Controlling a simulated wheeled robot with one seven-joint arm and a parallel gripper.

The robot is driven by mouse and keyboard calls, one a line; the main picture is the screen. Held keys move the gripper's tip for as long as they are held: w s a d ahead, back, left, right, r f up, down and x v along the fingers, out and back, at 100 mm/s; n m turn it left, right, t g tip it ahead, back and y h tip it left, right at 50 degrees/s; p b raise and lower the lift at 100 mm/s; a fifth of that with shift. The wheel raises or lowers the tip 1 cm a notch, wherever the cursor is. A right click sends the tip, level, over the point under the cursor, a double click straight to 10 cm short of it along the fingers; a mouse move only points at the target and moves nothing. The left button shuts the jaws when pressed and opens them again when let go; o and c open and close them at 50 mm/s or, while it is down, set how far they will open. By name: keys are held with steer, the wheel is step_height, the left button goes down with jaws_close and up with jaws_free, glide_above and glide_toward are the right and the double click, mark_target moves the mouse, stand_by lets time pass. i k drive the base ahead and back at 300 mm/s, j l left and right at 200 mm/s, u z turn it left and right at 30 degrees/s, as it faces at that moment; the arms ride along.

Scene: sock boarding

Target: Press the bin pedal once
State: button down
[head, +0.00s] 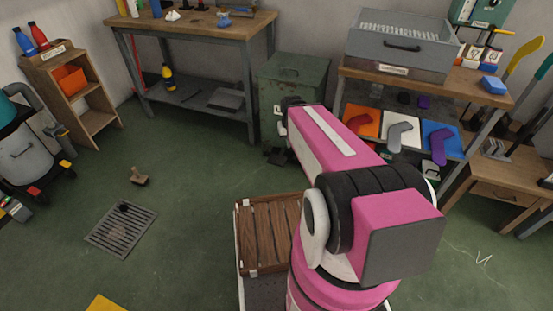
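A green metal bin (290,80) with a lid stands against the back wall, between the workbench and the right-hand shelf table. Its lid looks shut. My pink arm reaches out toward the bin, and its far end covers the bin's lower right part. A small dark shape (276,156) shows low in front of the bin. I cannot tell whether it is the pedal or part of my gripper. My gripper is mostly hidden behind my arm, so its fingers cannot be made out, nor whether it touches the pedal.
A workbench (190,22) with a lower shelf stands left of the bin. A shelf table (490,87) with a grey drawer box (398,48) and coloured sock boards stands to the right.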

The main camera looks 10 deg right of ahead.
mark_target(279, 160)
steer(key=j+z, duration=0.25)
steer(key=z, duration=0.25)
steer(key=j+z, duration=0.25)
steer(key=z, duration=0.2)
steer(key=k+j+z, duration=0.15)
steer(key=z, duration=0.35)
